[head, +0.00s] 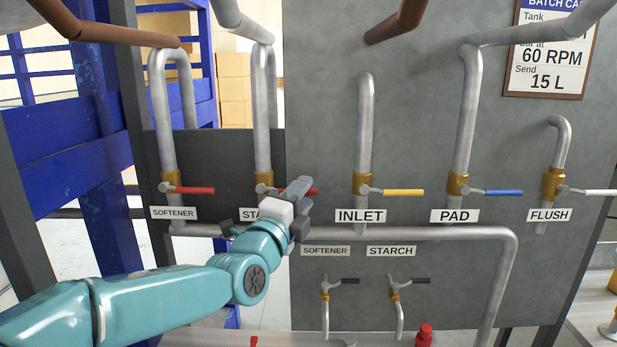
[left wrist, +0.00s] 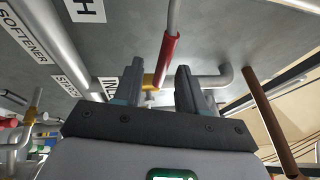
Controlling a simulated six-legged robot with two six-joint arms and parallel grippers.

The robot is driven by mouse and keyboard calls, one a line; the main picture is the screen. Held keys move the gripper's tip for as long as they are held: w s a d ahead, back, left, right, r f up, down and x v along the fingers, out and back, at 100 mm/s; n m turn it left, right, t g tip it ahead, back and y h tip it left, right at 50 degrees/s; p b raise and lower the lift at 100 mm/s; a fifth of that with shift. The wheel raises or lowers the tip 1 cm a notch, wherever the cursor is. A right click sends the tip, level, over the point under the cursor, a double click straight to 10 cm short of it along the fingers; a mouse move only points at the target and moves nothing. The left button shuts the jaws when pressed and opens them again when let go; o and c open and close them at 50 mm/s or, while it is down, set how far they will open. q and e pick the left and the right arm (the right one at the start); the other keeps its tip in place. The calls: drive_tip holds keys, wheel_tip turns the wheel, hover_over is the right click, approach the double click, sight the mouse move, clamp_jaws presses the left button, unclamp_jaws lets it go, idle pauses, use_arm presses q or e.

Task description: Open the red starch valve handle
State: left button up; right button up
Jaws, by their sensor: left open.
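The red starch handle (head: 312,191) is on the brass valve (head: 264,188) of the second upright pipe, above the partly hidden STARCH label (head: 251,213). It points right, crosswise to the pipe, and my gripper hides much of it. My left gripper (head: 301,203) is open in front of the handle. In the left wrist view the red handle (left wrist: 168,58) shows between the two dark fingers (left wrist: 160,85), apart from both as seen; its depth between them is unclear. My right gripper is out of view.
Another red handle (head: 191,190) is on the SOFTENER pipe at left. Yellow (head: 403,192), blue (head: 502,193) and white (head: 598,191) handles are at right. A horizontal grey pipe (head: 420,233) runs below. Brown bars (head: 110,36) jut out above.

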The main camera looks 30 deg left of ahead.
use_arm(q)
drive_tip(key=shift+w+a+r+p, duration=0.2)
drive_tip(key=shift+w+r, duration=0.05)
drive_tip(key=shift+w, duration=0.25)
drive_tip(key=shift+w+a+r+p, duration=0.15)
drive_tip(key=shift+w+r+p, duration=0.05)
drive_tip(key=shift+w, duration=0.3)
drive_tip(key=shift+w+f, duration=0.15)
drive_tip(key=shift+w, duration=0.6)
drive_tip(key=shift+s, duration=0.2)
drive_tip(key=shift+c, duration=0.4)
drive_tip(key=shift+a, duration=0.1)
clamp_jaws()
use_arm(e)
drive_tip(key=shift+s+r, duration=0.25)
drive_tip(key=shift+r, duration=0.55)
